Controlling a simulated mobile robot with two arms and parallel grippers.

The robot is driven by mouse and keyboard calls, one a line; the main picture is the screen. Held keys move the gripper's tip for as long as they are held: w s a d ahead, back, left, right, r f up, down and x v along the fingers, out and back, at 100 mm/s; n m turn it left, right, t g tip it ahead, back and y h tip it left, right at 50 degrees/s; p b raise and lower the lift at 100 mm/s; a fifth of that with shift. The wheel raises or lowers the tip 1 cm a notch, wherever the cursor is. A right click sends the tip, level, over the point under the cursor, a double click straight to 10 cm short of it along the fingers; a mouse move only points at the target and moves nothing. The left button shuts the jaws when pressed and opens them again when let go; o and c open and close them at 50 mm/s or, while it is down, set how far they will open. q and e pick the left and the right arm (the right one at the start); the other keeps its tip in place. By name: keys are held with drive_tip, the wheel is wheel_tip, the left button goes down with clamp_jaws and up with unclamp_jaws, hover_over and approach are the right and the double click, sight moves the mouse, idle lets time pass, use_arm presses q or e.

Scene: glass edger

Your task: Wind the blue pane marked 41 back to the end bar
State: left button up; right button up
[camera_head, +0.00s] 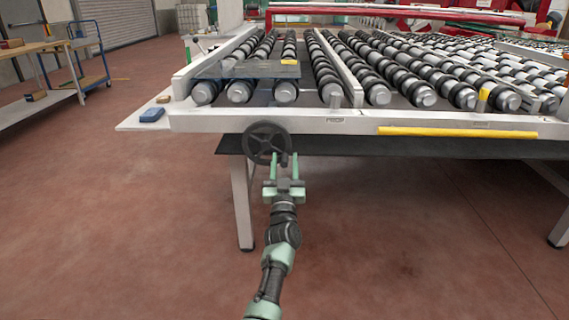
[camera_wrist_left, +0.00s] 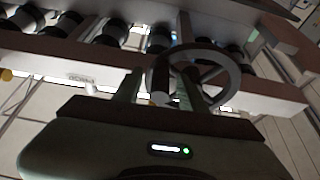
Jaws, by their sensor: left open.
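A dark blue see-through pane (camera_head: 235,70) lies flat on the rollers at the left of the frame. A yellow label (camera_head: 289,62) shows near its right end; its marking is too small to read. The white front bar (camera_head: 300,123) runs across the roller ends, with a gap between it and the pane. A black handwheel (camera_head: 251,138) hangs below this bar; it also shows in the wrist view (camera_wrist_left: 236,75). My left gripper (camera_head: 282,163) is open at the wheel's lower right. Its fingers stand either side of the wheel's crank handle (camera_wrist_left: 161,82). My right gripper is not in view.
A yellow strip (camera_head: 460,132) runs along the front bar's right part. A blue block (camera_head: 152,114) lies on the ledge at the left. A table leg (camera_head: 242,205) stands left of my arm. The floor in front is clear.

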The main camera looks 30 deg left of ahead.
use_arm(q)
clamp_jaws()
idle(1.4)
